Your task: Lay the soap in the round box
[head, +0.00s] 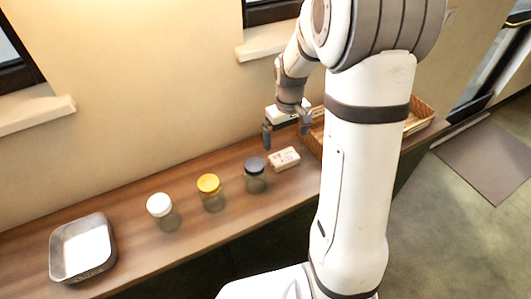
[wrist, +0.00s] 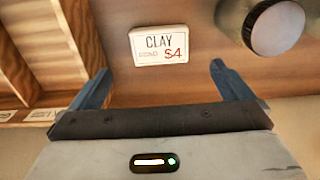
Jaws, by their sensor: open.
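I see no soap and no round box that I can make out in either view. A small white block or card (head: 284,159) lies on the wooden counter, and in the wrist view it reads "CLAY $4" (wrist: 159,45). My gripper (head: 286,136) is open and empty above the counter, just behind and above this block. In the wrist view the block sits beyond the gap between the fingertips (wrist: 160,72), apart from both fingers. My arm column hides part of the counter's right side.
Jars with a dark lid (head: 255,176), a yellow lid (head: 211,194) and a white lid (head: 162,211) stand in a row left of the block. A metal tray (head: 112,252) with a white inside is at far left. A wooden crate (head: 420,112) is partly behind my arm. Counter (head: 130,205) between tray and jars is clear.

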